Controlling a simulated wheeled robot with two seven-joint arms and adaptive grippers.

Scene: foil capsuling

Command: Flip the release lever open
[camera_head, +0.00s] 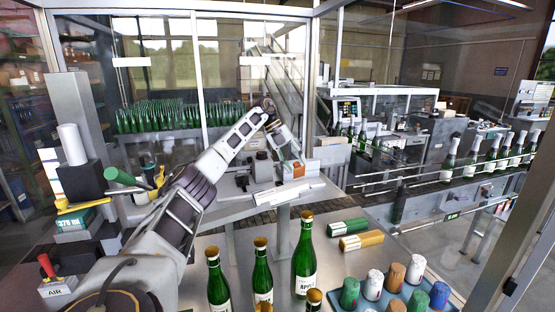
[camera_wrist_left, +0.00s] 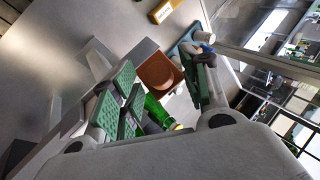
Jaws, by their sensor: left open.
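My left gripper (camera_head: 293,152) is at the end of the arm that reaches across to the back bench, and points down beside an orange-and-white box. In the left wrist view the fingers with green pads (camera_wrist_left: 165,88) are spread apart. A brown block with a round top (camera_wrist_left: 160,73) and part of a green bottle (camera_wrist_left: 156,110) show between them, not gripped. No lever is marked as the release lever. My right gripper is not in view.
Green bottles (camera_head: 305,262) and a blue tray of coloured capsules (camera_head: 372,286) stand on the front table. Bottles on a conveyor (camera_head: 450,160) are at the right. A metal frame post (camera_head: 525,235) stands at the right edge.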

